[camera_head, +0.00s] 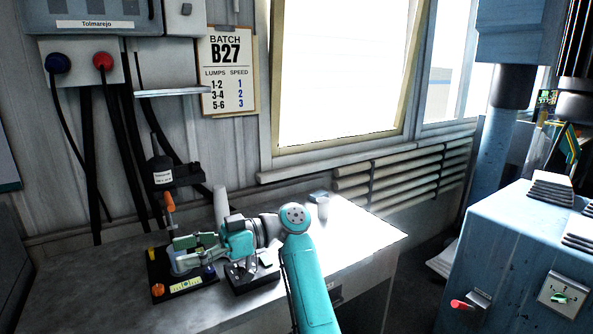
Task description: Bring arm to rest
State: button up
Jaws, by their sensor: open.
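My teal arm (308,280) reaches up from the bottom of the view and bends left over the workbench. My gripper (186,257) points left, low over a small bench device with a black base (184,285). The jaws are open. The device's upright and my gripper overlap in the picture, so I cannot tell whether they touch. An orange handle (169,202) stands up behind the gripper. The base carries an orange knob (158,290), a blue knob (208,271) and a coloured label strip.
A dark stand (250,279) sits just under my wrist. A pale cup (323,207) stands at the bench's back right. The bench top (365,232) is clear at right. A blue machine (515,250) with a red lever stands beyond a gap. A B27 batch card (228,72) hangs behind.

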jog(key=d+f+m+t, duration=0.2)
jog(key=f+m+t, duration=0.2)
jog(key=f, duration=0.6)
jog(key=s+d+f+m+t, duration=0.1)
jog(key=d+f+m+t, duration=0.25)
jog(key=f, duration=0.65)
jog(key=d+f+m+t, duration=0.1)
jog(key=f+m+t, duration=0.35)
jog(key=f, duration=0.55)
jog(key=s+d+f+m+t+h, duration=0.3)
jog(key=s+d+f+m, duration=0.1)
jog(key=s+d+f, duration=0.3)
jog(key=s+d+f+m+t+h, duration=0.25)
jog(key=s+d+f+h, duration=0.2)
jog(key=d+f, duration=0.4)
jog(key=s+d+m+t+h, duration=0.1)
jog(key=s+d+m+h, duration=0.15)
jog(key=s+d, duration=0.55)
jog(key=s+d+m+t+h, duration=0.25)
jog(key=s+d, duration=0.25)
jog(key=s, duration=0.7)
jog(key=s+d+r+t+h, duration=0.2)
jog(key=s+d+r+h, duration=0.1)
jog(key=s+r, duration=1.2)
jog(key=shift+d+r+n, duration=0.45)
jog(key=shift+d+r, duration=0.1)
jog(key=shift+d, duration=0.1)
